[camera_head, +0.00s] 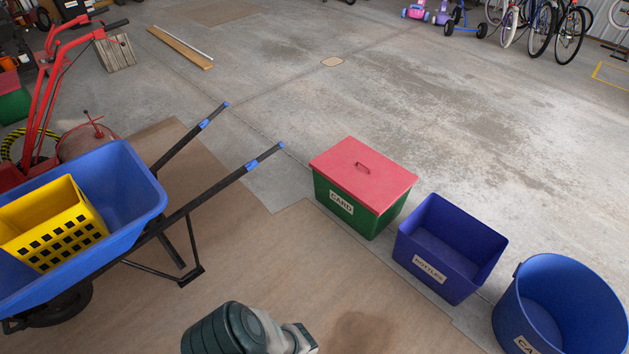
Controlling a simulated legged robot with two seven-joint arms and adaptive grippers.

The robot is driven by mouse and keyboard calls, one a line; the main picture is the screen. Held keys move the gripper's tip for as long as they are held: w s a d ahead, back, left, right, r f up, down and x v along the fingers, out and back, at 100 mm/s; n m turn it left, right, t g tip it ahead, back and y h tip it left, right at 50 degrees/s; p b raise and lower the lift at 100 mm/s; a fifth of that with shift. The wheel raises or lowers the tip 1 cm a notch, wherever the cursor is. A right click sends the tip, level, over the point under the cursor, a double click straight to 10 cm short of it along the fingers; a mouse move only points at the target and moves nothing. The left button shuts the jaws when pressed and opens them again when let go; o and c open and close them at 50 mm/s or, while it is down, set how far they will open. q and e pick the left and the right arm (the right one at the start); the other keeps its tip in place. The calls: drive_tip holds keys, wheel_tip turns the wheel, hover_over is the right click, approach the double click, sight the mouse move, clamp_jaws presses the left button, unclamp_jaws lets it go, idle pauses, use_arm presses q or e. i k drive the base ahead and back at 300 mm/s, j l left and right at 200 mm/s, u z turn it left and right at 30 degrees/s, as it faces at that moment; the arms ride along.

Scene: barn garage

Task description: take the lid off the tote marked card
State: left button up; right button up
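The tote marked card (341,209) is a green box standing on the floor right of centre, with a white CARD label on its front. Neither of my grippers shows in the head view.
An open blue-purple bin marked bottles (469,285) stands close to the tote's right. A round blue tub (591,325) is beyond it. A blue wheelbarrow (139,181) holding a yellow crate (82,217) stands left, its handles reaching towards the tote. Floor behind the tote is clear.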

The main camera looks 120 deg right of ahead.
sight(371, 178)
drive_tip(key=z, duration=4.35)
drive_tip(key=i+z, duration=0.2)
drive_tip(key=i, duration=0.3)
drive_tip(key=i+j+z, duration=0.15)
drive_tip(key=i, duration=0.3)
drive_tip(key=i+j+z, duration=0.2)
drive_tip(key=i, duration=0.3)
